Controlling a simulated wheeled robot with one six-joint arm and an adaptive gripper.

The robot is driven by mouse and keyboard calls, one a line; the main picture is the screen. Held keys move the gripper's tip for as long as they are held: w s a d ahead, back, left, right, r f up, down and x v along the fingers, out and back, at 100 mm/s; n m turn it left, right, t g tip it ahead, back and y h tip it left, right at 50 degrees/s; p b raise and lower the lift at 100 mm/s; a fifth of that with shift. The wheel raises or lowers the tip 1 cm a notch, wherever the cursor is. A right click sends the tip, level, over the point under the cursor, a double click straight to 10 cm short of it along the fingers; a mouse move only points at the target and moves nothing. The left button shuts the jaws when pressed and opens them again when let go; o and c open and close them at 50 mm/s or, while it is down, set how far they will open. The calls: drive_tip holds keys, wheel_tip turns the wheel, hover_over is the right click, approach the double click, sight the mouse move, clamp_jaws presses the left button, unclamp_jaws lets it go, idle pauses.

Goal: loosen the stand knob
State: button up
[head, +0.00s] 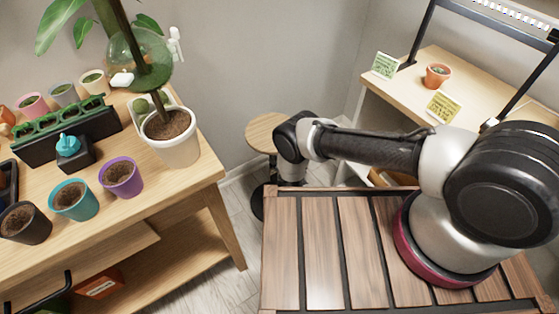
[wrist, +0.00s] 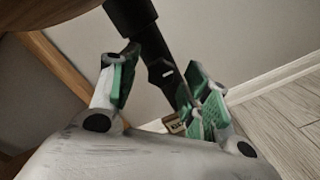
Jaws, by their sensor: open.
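The stand is a small round-topped stool (head: 265,132) with a dark post and base, partly behind my arm in the head view. In the wrist view its black post (wrist: 133,14) runs down from a thick sleeve to a thinner rod. A black knob-like part with a small white mark (wrist: 163,73) sits beside the rod, apparently the stand knob. My gripper (wrist: 158,82) is open, its green-padded fingers on either side of the post and knob. I cannot tell whether either pad touches the knob. In the head view my gripper is hidden behind the wrist.
A plant table (head: 205,170) with several pots stands at left. A white pot (head: 180,150) with a tall plant is near its right corner. A shelf desk (head: 400,92) with cards and a terracotta pot (head: 437,76) stands at right. Clear floor (head: 235,205) lies between.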

drive_tip(key=v, duration=1.1)
drive_tip(key=shift+s, duration=0.2)
drive_tip(key=shift+f, duration=0.1)
